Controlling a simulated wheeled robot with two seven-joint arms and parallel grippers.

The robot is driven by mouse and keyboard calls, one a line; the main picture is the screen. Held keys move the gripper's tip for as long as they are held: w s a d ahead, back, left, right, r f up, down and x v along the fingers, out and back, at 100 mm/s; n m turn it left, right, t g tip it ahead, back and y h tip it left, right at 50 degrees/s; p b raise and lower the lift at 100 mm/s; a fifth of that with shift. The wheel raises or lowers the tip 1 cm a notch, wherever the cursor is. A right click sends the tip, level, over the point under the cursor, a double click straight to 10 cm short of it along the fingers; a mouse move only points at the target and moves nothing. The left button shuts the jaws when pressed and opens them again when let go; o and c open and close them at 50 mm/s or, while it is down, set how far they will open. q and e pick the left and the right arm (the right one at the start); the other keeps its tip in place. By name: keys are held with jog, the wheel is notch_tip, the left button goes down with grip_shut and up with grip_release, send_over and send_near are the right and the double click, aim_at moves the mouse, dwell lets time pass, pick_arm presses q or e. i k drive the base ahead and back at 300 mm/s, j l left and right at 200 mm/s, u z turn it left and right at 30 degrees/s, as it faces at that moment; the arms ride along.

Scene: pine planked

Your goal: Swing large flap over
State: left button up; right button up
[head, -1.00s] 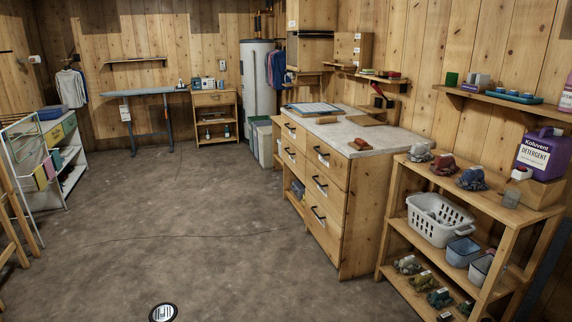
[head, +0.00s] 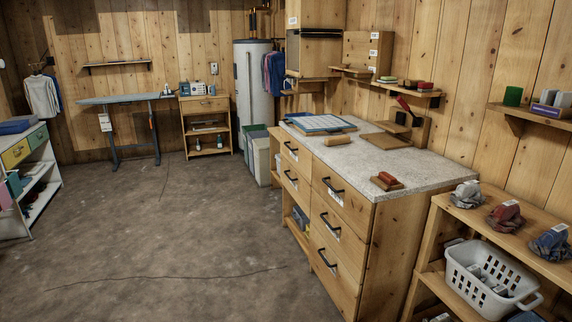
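A flat board with pale and blue panels (head: 322,123) lies at the far end of the pale speckled countertop (head: 385,157). It may be what carries the large flap, but its separate flaps are too small to make out from here. The countertop tops a wooden drawer cabinet (head: 385,245) with black handles. Neither of my grippers is in view.
On the counter are a wooden roller (head: 340,140), a wooden board (head: 387,141) and a red-topped brush (head: 387,181). A shelf unit at right holds a white basket (head: 487,277) and cloth bundles (head: 505,215). The floor (head: 170,240) left of the cabinet is open.

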aim_at(299, 125)
jog(key=i, duration=1.5)
jog(key=i+u, duration=0.25)
jog(key=i, duration=0.15)
jog(key=i+l+u, duration=0.25)
jog(key=i, duration=0.15)
jog(key=i+l+u, duration=0.3)
jog(key=i, duration=0.15)
jog(key=j, duration=0.1)
